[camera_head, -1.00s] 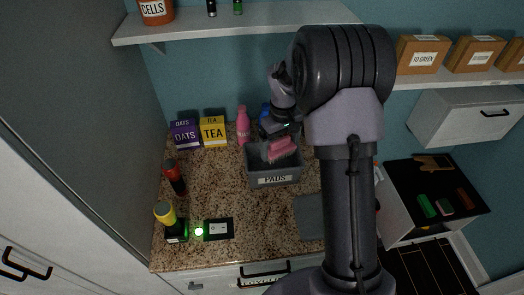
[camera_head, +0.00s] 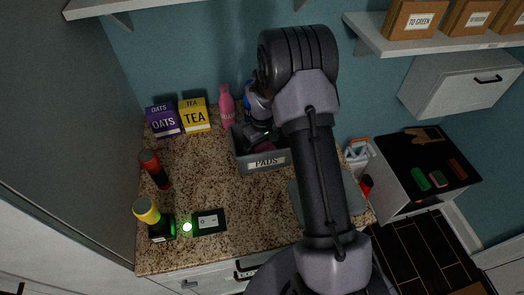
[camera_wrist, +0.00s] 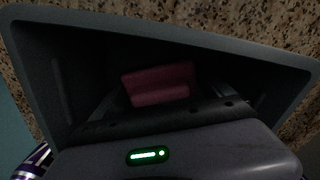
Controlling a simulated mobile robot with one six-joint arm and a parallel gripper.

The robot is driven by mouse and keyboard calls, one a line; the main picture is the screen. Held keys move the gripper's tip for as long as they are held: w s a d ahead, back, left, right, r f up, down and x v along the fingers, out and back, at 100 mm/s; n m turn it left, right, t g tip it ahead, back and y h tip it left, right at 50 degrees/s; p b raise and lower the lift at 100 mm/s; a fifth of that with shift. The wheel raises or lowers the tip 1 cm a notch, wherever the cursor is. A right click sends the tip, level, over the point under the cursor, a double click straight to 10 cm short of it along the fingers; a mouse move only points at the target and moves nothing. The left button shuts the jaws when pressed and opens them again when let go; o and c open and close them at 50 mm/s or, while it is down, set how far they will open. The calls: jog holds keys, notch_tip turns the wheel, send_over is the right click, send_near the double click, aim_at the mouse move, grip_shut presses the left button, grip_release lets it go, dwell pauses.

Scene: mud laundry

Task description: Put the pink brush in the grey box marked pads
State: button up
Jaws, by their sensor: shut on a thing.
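The grey box marked PADS (camera_head: 264,162) stands on the speckled counter near the wall. My gripper (camera_head: 258,142) is down inside the box. In the wrist view my gripper (camera_wrist: 165,90) is shut on the pink brush (camera_wrist: 158,85), which shows dark pink between the fingers within the box's walls (camera_wrist: 140,28). The brush is mostly hidden in the head view by my gripper and the box. I cannot tell whether it touches the box floor.
A pink bottle (camera_head: 227,108), a yellow TEA box (camera_head: 195,117) and a purple OATS box (camera_head: 162,121) stand left of the grey box. A red-and-black canister (camera_head: 154,168) and a yellow-topped one (camera_head: 147,212) stand at the counter's left. A shelf (camera_head: 430,38) hangs upper right.

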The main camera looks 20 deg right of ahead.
jog(key=shift+s, duration=0.1)
jog(key=o, duration=1.1)
jog(key=shift+f, duration=0.1)
jog(key=shift+o, duration=0.2)
notch_tip(320, 180, up, 14)
jog(key=p, duration=0.3)
notch_tip(320, 180, up, 12)
jog(key=m+t, duration=0.2)
send_over(261, 145)
jog(key=s+a, duration=0.5)
jog(key=s, duration=0.1)
jog(key=s+a+r+m+t+y, duration=0.1)
jog(key=s+a+r, duration=0.3)
jog(key=s, duration=0.6)
jog(key=s+a+r+m+t+y, duration=0.1)
jog(key=s+a, duration=0.4)
jog(key=s, duration=0.5)
notch_tip(261, 145, up, 3)
jog(key=m+t, duration=0.1)
jog(key=m, duration=0.1)
jog(key=shift+m+t, duration=0.3)
jog(key=shift+t, duration=0.1)
jog(key=shift+f+b, duration=0.2)
jog(key=shift+b, duration=0.1)
